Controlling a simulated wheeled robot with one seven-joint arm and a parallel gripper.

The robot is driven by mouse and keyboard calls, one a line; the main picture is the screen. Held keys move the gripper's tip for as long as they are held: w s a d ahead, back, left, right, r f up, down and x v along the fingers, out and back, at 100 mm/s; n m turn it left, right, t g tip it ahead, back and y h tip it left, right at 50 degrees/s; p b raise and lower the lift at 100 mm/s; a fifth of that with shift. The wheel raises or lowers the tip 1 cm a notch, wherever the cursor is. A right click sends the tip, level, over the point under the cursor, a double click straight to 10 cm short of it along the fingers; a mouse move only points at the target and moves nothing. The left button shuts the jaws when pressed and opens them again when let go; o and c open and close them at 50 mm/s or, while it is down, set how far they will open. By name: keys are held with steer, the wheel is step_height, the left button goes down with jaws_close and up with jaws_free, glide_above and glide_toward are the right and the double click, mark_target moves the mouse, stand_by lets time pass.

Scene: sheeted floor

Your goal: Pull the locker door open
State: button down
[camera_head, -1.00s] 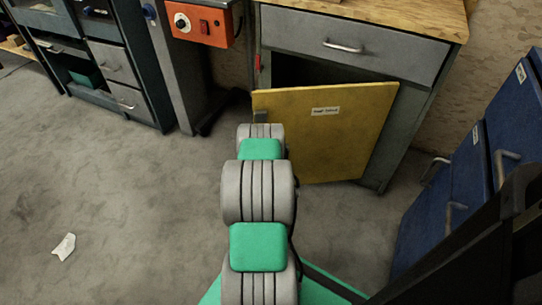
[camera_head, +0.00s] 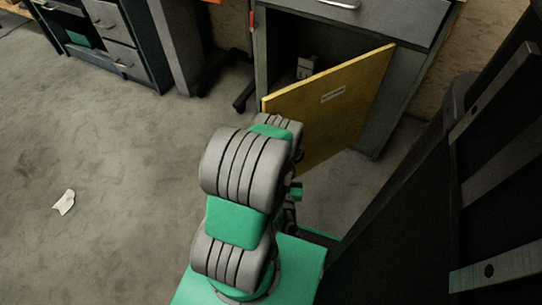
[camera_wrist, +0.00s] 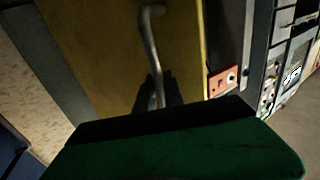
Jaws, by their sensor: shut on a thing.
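The yellow locker door (camera_head: 345,100) with a small white label stands partly open, swung outward from the grey cabinet and hinged at its right side. In the wrist view the door (camera_wrist: 100,50) fills the left and middle, with its curved metal handle (camera_wrist: 149,40) running down to my gripper (camera_wrist: 157,95). The dark fingers are shut around the lower part of the handle. In the head view my arm hides the gripper and the handle.
Drawer units (camera_head: 125,45) stand at the far left. A scrap of white paper (camera_head: 64,202) lies on the floor.

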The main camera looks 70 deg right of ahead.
steer(key=shift+s+a, duration=0.1)
steer(key=shift+s, duration=0.2)
steer(key=c, duration=1.5)
jaws_free()
steer(key=shift+a, duration=0.1)
steer(key=shift+o, duration=0.2)
